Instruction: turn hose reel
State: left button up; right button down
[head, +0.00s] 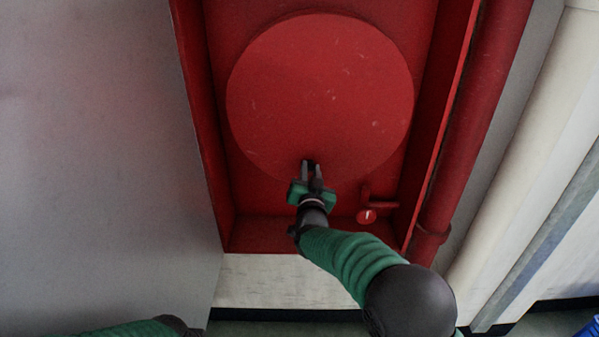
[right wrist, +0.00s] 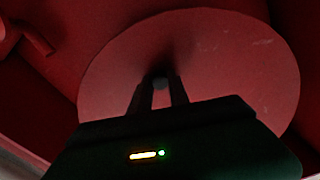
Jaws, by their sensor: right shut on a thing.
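The hose reel (head: 320,90) is a large red disc inside a red cabinet. It also fills the middle of the right wrist view (right wrist: 225,60). My right gripper (head: 311,168) is at the lower edge of the disc, shut on a small dark handle (right wrist: 160,82) that sticks out from the disc's face. The fingers mostly hide the handle. In the head view, part of my left arm shows at the bottom left, but its gripper is out of view.
The red cabinet (head: 222,200) has side walls around the reel. A red valve (head: 367,215) sits at its lower right. A red pipe (head: 470,140) runs along the right side. A grey panel (head: 90,150) stands on the left. A blue object (head: 588,328) shows at the bottom right corner.

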jog(key=shift+s+d+f+n, duration=0.1)
jog(key=shift+d+f+n, duration=0.5)
jog(key=shift+d+f, duration=0.1)
jog(key=c, duration=1.6)
grip_release()
jog(key=o, duration=0.3)
jog(key=shift+d+r, duration=0.15)
jog(key=shift+r, duration=0.25)
jog(key=shift+o, duration=0.2)
jog(key=s+b, duration=0.3)
jog(key=s, duration=1.3)
jog(key=shift+s, duration=0.4)
jog(key=shift+f, duration=0.1)
